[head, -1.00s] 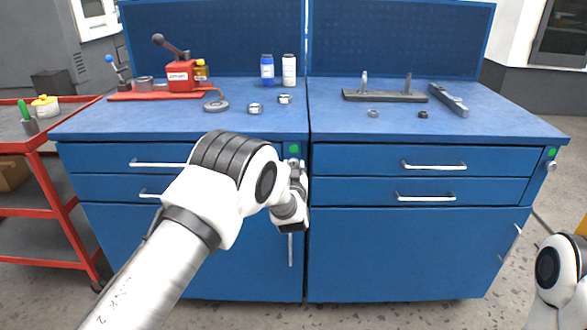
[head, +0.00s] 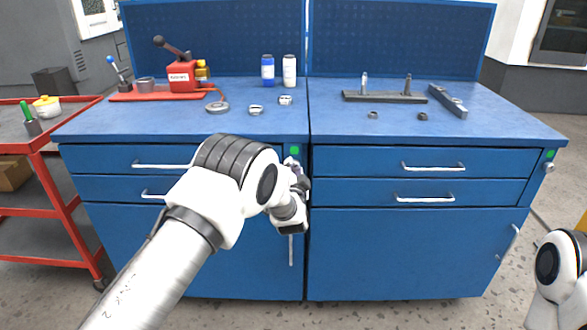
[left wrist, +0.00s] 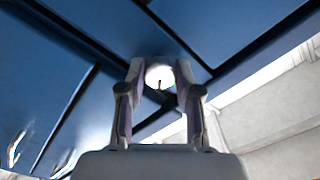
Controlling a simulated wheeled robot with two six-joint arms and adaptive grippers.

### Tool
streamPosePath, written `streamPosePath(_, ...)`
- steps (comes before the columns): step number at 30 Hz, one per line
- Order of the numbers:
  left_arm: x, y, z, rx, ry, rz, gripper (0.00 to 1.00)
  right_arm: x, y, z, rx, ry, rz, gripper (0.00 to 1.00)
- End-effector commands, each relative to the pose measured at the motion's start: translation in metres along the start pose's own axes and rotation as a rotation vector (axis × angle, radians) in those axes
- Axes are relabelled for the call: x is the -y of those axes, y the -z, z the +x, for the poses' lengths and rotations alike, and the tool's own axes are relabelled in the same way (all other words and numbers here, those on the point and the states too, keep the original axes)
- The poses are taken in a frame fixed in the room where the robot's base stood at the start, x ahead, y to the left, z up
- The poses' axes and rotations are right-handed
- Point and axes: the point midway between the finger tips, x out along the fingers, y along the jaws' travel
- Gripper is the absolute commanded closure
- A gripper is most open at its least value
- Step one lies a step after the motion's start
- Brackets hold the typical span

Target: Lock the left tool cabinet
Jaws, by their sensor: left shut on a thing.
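The left tool cabinet (head: 115,230) is blue, with two drawers over a door. A green mark (head: 294,150) shows at its upper right edge. My left gripper (head: 297,171) is at that edge just below the mark, and my arm hides part of the cabinet front. In the left wrist view, the two fingers of my left gripper (left wrist: 159,73) are shut on a round, bright lock knob (left wrist: 159,77) with a dark slot. The knob is mostly hidden in the head view. My right gripper is out of view; only part of my right arm shows at the right edge.
The right cabinet (head: 415,250) stands close beside the left one, with its own green mark (head: 550,155) and lock knob (head: 549,168). A red press (head: 180,75), bottles and rings stand on the worktop. A red cart (head: 35,205) is at the left.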

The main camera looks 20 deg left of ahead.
Motion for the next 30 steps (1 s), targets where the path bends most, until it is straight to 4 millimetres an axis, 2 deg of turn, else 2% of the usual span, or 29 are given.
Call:
streamPosePath(18, 0.0013, 0.0001, -0.0001, 0.001, -0.002, 0.542, 1.0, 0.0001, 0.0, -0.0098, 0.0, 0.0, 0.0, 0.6)
streamPosePath(30, 0.0013, 0.0, -0.0001, 0.001, -0.001, 0.699, 1.0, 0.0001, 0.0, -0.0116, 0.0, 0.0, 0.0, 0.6)
